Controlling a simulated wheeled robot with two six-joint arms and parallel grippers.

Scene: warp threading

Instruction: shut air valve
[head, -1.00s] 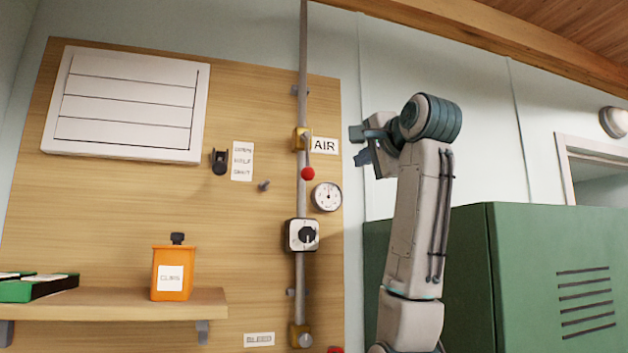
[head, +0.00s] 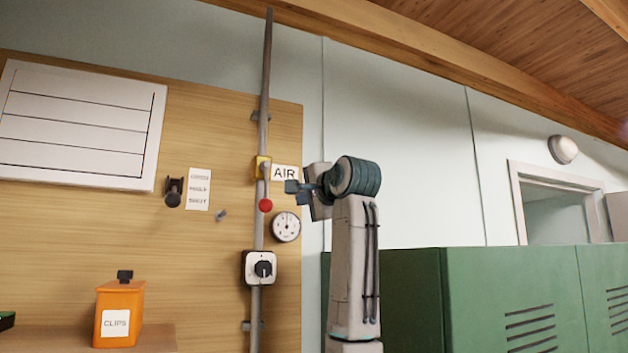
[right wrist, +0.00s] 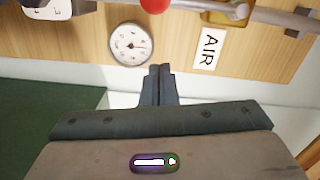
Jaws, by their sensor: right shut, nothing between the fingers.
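The air valve (head: 263,168) is a brass body on the vertical grey pipe (head: 262,105), beside the AIR sign (head: 285,173). Its lever hangs down along the pipe and ends in a red ball knob (head: 265,205). In the right wrist view the red knob (right wrist: 155,4) shows at the top edge, with the AIR sign (right wrist: 208,48) to its right. My right gripper (head: 290,187) is shut and empty. In the head view it appears just right of the pipe, near the sign and above the knob's height, not gripping the lever. My left gripper is not in view.
A round gauge (head: 286,227) and a switch box (head: 258,268) sit below the valve. An orange clips bin (head: 119,313) stands on the shelf at lower left. Green lockers (head: 460,300) fill the lower right. A small peg (head: 221,215) sticks out left of the pipe.

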